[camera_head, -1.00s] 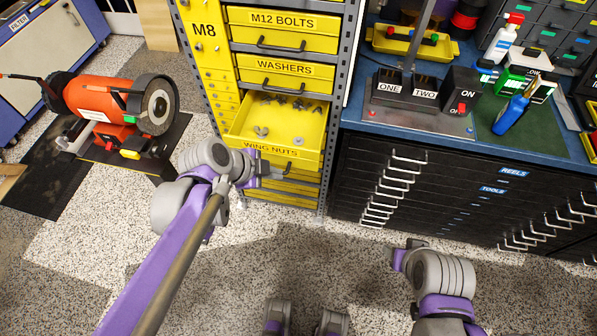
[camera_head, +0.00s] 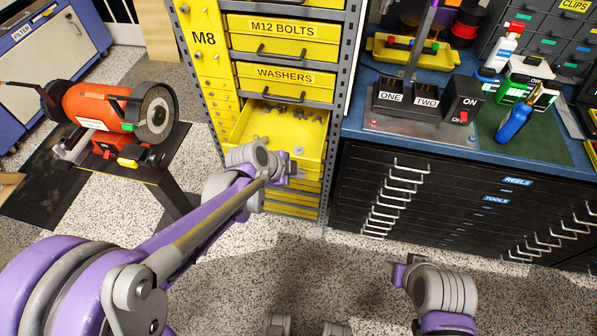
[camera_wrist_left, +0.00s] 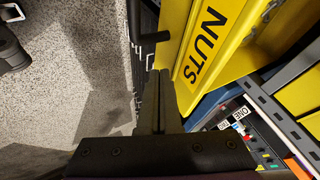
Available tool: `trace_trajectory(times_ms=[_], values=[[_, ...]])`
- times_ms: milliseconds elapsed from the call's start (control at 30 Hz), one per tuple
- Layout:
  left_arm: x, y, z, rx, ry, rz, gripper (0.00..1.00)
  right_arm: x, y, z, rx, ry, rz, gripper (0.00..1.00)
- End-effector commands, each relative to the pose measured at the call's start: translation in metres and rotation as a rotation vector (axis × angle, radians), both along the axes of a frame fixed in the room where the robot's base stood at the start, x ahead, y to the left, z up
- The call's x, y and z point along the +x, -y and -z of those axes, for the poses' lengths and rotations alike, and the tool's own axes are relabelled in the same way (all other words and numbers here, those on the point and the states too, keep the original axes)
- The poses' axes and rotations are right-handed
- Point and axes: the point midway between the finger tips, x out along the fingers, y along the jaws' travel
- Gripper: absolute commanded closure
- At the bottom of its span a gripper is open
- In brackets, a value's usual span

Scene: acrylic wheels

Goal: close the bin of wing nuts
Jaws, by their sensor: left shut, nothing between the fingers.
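The wing nuts bin is a yellow drawer (camera_head: 303,134) pulled out of the yellow cabinet, with several grey wing nuts (camera_head: 285,110) inside. In the head view my left arm hides most of its front and label. My left gripper (camera_head: 296,164) is at the front of the drawer, toward its right side. In the left wrist view the gripper (camera_wrist_left: 156,98) has its dark fingers together and empty, close beside the yellow front with the label NUTS (camera_wrist_left: 205,45). A dark handle (camera_wrist_left: 148,40) shows by the fingertips; contact cannot be told. My right gripper (camera_head: 397,271) is low on the right, its fingers unclear.
The washers drawer (camera_head: 284,78) and M12 bolts drawer (camera_head: 282,30) above are shut. A blue workbench (camera_head: 420,140) over dark drawers with protruding handles stands right. An orange bench grinder (camera_head: 110,110) stands left. The speckled floor in front is clear.

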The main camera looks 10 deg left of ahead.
Motion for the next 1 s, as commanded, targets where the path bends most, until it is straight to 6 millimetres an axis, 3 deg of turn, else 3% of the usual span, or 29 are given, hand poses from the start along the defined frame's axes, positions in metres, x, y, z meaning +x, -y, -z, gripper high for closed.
trace_trajectory(times_ms=[467, 567, 800, 1000], values=[[0.010, 0.000, 0.000, 0.000, 0.000, 0.000, 1.00, 0.000, 0.000, 0.000, 0.000, 0.000, 0.000, 0.46], [0.029, 0.001, 0.000, 0.000, 0.000, 0.000, 1.00, 0.000, 0.000, 0.001, 0.000, -0.001, 0.000, 0.46], [0.098, 0.004, 0.000, 0.000, 0.000, 0.000, 1.00, 0.000, 0.000, 0.002, 0.000, -0.001, 0.000, 0.46], [0.137, 0.005, 0.000, 0.000, 0.000, 0.000, 1.00, 0.000, 0.000, -0.001, 0.000, 0.000, 0.000, 0.46]])
